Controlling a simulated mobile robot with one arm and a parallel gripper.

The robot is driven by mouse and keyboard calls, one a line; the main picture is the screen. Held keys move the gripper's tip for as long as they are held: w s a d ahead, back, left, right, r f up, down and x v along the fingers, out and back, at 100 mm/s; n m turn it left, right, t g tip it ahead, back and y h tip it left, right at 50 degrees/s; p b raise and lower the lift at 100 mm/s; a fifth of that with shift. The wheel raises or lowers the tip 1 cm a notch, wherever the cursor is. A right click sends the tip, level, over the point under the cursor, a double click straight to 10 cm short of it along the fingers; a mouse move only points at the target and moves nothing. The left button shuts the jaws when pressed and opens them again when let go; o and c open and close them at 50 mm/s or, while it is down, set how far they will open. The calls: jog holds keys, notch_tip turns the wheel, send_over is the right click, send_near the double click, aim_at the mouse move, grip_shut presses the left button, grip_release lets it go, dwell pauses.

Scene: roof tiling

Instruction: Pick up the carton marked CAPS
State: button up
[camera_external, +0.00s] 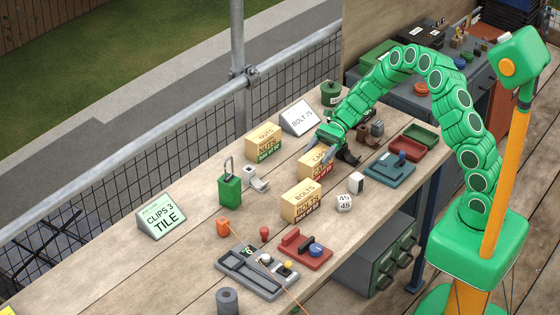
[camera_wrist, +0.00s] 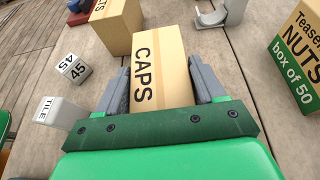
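The carton marked CAPS (camera_wrist: 160,70) is a tan box with black lettering. In the wrist view it lies between the two grey fingers of my gripper (camera_wrist: 160,85). The fingers are spread to either side of it, and slim gaps seem to show beside the carton. In the external view the CAPS carton (camera_external: 312,163) stands on the wooden bench, partly hidden by my gripper (camera_external: 338,146) just above it. I cannot tell whether the fingers touch it.
The BOLTS carton (camera_external: 301,200) stands close in front of CAPS, and the NUTS carton (camera_external: 263,141) behind it to the left. A white block marked 45 (camera_external: 344,203) and a white TILE block (camera_external: 356,183) stand nearby.

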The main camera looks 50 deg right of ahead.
jog(key=c, duration=0.8)
jog(key=shift+r, duration=0.1)
jog(key=shift+c, duration=0.2)
